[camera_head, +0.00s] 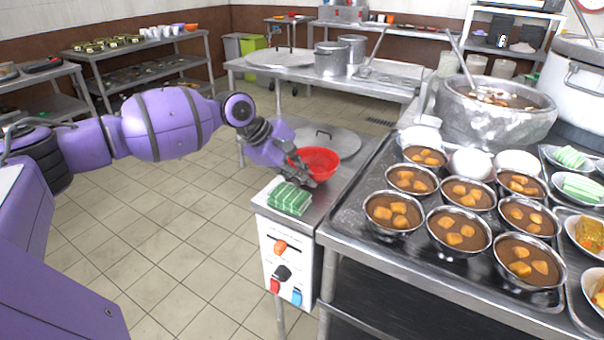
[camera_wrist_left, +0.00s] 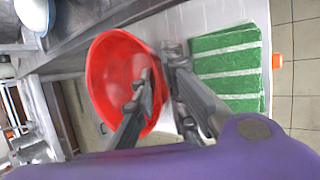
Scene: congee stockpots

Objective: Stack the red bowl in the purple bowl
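The red bowl (camera_head: 320,160) is at the left end of the steel counter, beside the green striped cloths (camera_head: 289,199). I cannot tell whether its base touches the counter. My left gripper (camera_head: 296,166) is at its near-left rim. In the left wrist view, the red bowl (camera_wrist_left: 112,70) shows its inside. One finger of my left gripper (camera_wrist_left: 160,62) is inside the bowl and the other is outside the wall. The fingertips stand apart with the rim between them. I see no purple bowl that I can make out for sure. My right gripper is not in view.
A round metal lid (camera_head: 328,137) lies just behind the red bowl. To the right, a large tray (camera_head: 350,222) carries several filled metal bowls. A control panel (camera_head: 286,262) faces front below the cloths. Open tiled floor lies under my left arm.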

